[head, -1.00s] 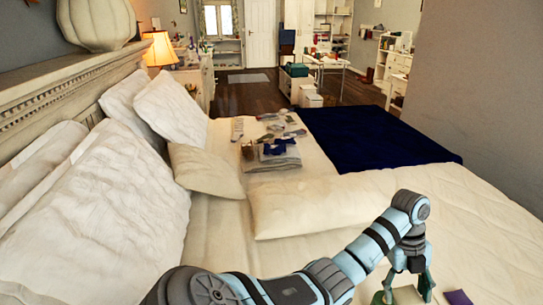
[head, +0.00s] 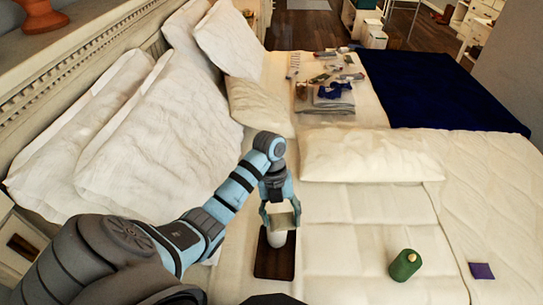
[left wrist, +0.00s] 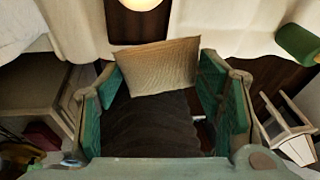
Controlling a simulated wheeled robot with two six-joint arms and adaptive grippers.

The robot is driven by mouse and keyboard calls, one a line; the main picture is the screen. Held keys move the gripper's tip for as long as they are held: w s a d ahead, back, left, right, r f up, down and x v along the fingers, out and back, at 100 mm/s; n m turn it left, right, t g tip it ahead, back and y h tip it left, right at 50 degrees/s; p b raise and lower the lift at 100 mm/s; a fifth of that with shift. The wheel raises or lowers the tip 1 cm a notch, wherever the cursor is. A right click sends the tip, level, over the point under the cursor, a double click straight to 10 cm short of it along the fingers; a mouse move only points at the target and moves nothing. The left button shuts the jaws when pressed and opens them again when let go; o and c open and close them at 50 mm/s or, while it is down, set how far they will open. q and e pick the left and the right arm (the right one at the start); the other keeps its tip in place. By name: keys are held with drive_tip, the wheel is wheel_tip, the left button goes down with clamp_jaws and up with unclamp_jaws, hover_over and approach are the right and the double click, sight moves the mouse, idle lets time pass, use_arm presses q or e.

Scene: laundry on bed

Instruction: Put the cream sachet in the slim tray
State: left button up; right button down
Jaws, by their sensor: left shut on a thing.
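My left gripper (head: 280,208) is shut on the cream sachet (head: 284,221) and holds it above the slim tray. The sachet also shows between the green fingers in the left wrist view (left wrist: 158,66). The slim tray (head: 274,268) is dark brown and lies on the bed below the gripper. A pale, rounded item (head: 277,238) is at the tray's far part, just under the sachet; its top shows in the left wrist view (left wrist: 140,4). The sachet partly hides the tray's far end. My right gripper is not in view.
A green cylinder (head: 404,265) and a flat purple item (head: 482,271) lie on the bed to the right. Pillows (head: 150,120) line the left; a long cushion (head: 360,156) lies beyond the tray. Folded cloth (head: 325,98) and small items are farther back. Bedding between tray and cylinder is clear.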

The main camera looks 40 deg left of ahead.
use_arm(q)
drive_tip(key=s+a+r+m+p, duration=0.1)
drive_tip(key=s+r+m+p, duration=0.1)
drive_tip(key=s, duration=0.3)
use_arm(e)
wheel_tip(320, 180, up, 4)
use_arm(q)
drive_tip(key=b, duration=0.7)
hover_over(266, 267)
drive_tip(key=a, duration=0.1)
wheel_tip(266, 267, down, 8)
drive_tip(key=shift+g, duration=0.4)
drive_tip(key=f, duration=0.4)
drive_tip(key=f+b, duration=0.1)
drive_tip(key=f, duration=0.3)
drive_tip(key=f+b, duration=0.1)
drive_tip(key=f, duration=0.3)
drive_tip(key=shift+w+f, duration=0.25)
drive_tip(key=shift+w, duration=0.1)
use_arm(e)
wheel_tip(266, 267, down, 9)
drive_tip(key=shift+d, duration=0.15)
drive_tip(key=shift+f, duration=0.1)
use_arm(q)
drive_tip(key=shift+f+b, duration=0.3)
drive_tip(key=shift+b, duration=0.05)
drive_tip(key=o, duration=0.9)
drive_tip(key=shift+r, duration=0.1)
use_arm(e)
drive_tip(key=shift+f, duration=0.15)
